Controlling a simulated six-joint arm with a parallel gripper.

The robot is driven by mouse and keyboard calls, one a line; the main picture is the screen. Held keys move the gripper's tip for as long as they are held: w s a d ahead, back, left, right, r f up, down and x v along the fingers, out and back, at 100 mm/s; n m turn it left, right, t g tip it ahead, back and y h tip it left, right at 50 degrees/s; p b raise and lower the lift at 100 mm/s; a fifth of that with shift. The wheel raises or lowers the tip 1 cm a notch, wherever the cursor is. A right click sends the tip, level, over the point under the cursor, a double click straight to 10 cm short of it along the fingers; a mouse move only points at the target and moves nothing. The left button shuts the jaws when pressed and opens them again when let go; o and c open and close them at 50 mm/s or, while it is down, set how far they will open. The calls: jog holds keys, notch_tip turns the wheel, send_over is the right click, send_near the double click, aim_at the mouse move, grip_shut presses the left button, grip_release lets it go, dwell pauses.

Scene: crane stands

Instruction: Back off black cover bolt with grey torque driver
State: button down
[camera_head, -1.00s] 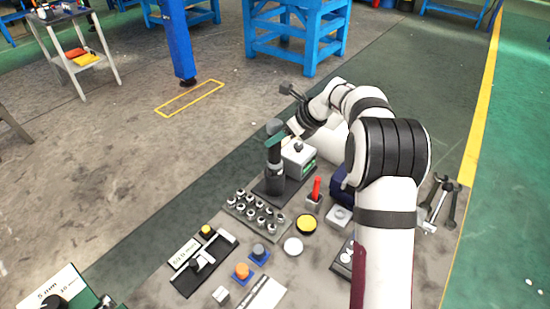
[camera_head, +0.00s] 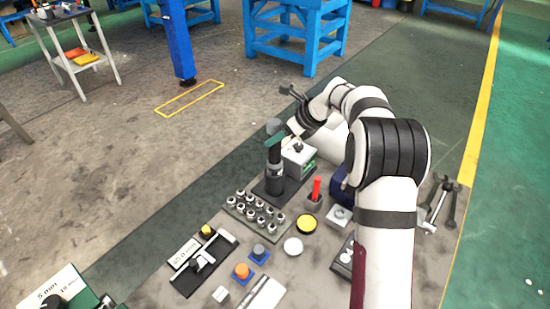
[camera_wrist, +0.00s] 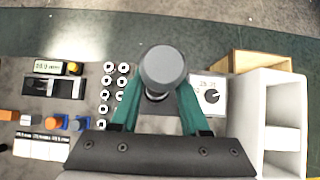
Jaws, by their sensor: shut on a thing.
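The grey torque driver has a grey round cap (camera_head: 275,125) and a dark shaft, and it stands upright at a dark stand (camera_head: 271,189). In the wrist view the driver's grey cap (camera_wrist: 163,66) is seen from above. My gripper (camera_wrist: 159,89) has its teal fingers on both sides of the driver, shut on it below the cap. The driver's lower end is hidden. At the bottom left is a green fixture with a dark knob-like part (camera_head: 53,301); I cannot tell whether this is the black cover bolt.
A grey box with a dial (camera_wrist: 211,96) stands right beside the driver. A rack of several sockets (camera_head: 256,214) lies in front. Coloured buttons, a red handled tool (camera_head: 316,188) and wrenches (camera_head: 440,203) are also on the bench. Open floor lies to the left.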

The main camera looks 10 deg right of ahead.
jog(key=shift+r, duration=0.15)
jog(key=shift+r, duration=5.65)
jog(key=shift+d, duration=0.1)
jog(key=s+d+r+m+t+h, duration=0.1)
jog(key=s+d+r+m, duration=0.2)
jog(key=d, duration=0.8)
jog(key=s+d+r+m+t+h, duration=0.1)
jog(key=s+d+r+m+h, duration=0.1)
jog(key=s+d+r, duration=0.4)
jog(key=d+r+m, duration=0.1)
jog(key=d, duration=0.4)
jog(key=shift+s+h, duration=0.3)
jog(key=shift+f, duration=0.1)
